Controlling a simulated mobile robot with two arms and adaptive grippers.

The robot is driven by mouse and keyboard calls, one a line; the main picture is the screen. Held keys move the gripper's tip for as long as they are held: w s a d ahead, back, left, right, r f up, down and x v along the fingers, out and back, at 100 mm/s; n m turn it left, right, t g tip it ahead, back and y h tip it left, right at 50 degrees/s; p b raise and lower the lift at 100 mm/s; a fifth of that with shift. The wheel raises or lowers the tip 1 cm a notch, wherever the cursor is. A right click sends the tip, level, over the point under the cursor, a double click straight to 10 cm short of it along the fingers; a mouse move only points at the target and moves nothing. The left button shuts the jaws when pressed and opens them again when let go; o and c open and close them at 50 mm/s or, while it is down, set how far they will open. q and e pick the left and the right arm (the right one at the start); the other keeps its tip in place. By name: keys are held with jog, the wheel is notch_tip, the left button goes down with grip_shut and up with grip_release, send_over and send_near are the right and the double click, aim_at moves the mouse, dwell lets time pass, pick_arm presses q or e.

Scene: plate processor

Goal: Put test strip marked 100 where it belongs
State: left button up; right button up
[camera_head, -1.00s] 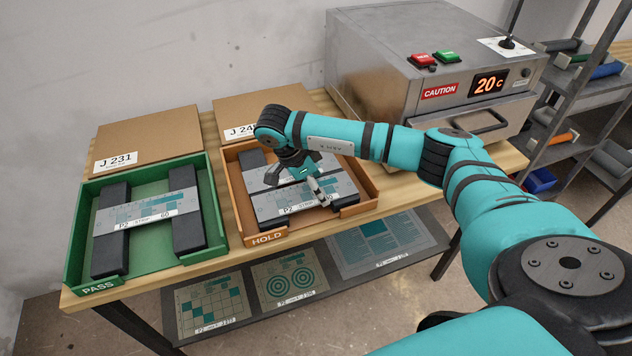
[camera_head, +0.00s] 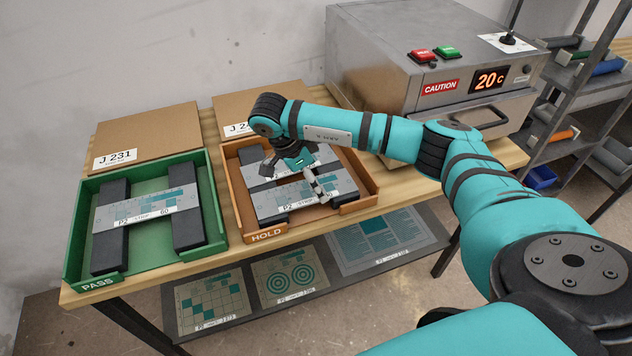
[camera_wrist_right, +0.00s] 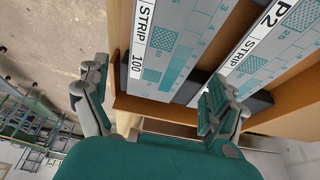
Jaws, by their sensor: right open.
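The test strip marked 100 (camera_wrist_right: 172,45) is a grey plate with teal patches and a white label. In the right wrist view its labelled end lies between my spread fingers. In the head view a rear strip (camera_head: 254,174) lies in the orange HOLD tray (camera_head: 228,190), mostly hidden by my gripper; its label cannot be read there. My right gripper (camera_head: 293,175) is open and empty over this tray; it also shows in the right wrist view (camera_wrist_right: 156,98). A second P2 strip (camera_head: 290,198) lies in front of it on the dark supports. My left gripper is not in view.
The green PASS tray (camera_head: 73,235) holds another P2 strip (camera_head: 147,208) across dark supports. Cardboard boxes (camera_head: 150,135) stand behind the trays. A metal oven (camera_head: 385,75) reading 20 C stands right. Printed plates (camera_head: 290,280) lie on the lower shelf; a rack (camera_head: 590,100) stands far right.

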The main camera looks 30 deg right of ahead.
aim_at(297, 194)
jog(key=v, duration=1)
jog(key=shift+a, duration=0.1)
